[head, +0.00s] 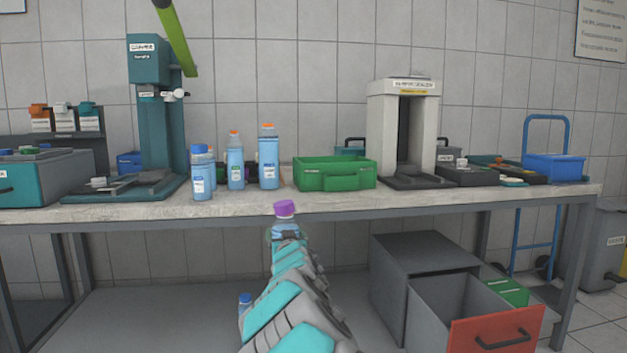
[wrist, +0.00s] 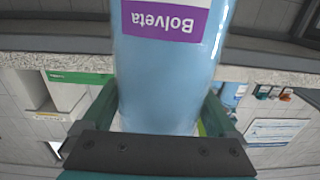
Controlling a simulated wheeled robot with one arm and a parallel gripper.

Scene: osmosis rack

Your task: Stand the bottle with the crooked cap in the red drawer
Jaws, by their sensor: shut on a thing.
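My gripper (head: 287,240) is shut on a light-blue bottle with a purple cap (head: 285,208), held in front of the bench edge. The cap looks slightly tilted in the head view, but is too small to be sure. In the wrist view, the held bottle (wrist: 168,80) stands between the fingers, with a purple "Bolveta" label upside down; its cap is out of that view. The red-fronted drawer (head: 495,332) is pulled out of a grey cabinet (head: 425,252) under the bench, at lower right, away from my gripper. Its floor is mostly hidden.
The bench (head: 440,200) carries a blue-capped bottle (head: 202,175), two orange-capped bottles (head: 236,165) (head: 268,165), a green bin (head: 335,175) and machines. Another blue-capped bottle (head: 245,302) is below, partly behind my arm. A green box (head: 507,291) shows beside the drawer.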

